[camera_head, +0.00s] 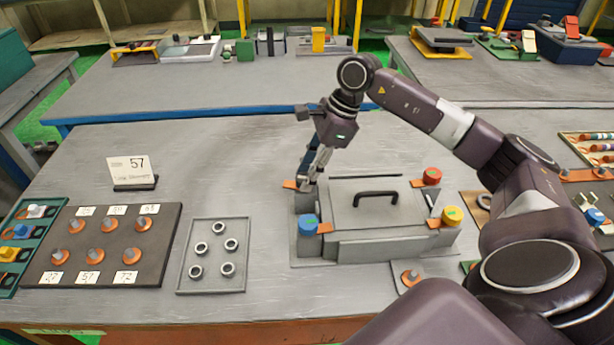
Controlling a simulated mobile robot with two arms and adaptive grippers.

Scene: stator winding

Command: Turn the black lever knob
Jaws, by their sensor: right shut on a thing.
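A grey box fixture (345,210) with a black handle (376,196) on its lid stands on the near table. Round knobs with orange levers sit at its corners: a blue knob (308,223) at front left, a red knob (432,176) at back right and a yellow knob (452,214) at front right. My right gripper (308,180) points down at the back left corner, shut on the black lever knob there. The fingers mostly hide that knob; an orange lever (290,184) sticks out to their left. My left gripper is out of view.
Left of the fixture lie a grey tray (183,265) with several rings and a dark board (172,222) with orange knobs and number labels. The table behind the fixture's left side is clear.

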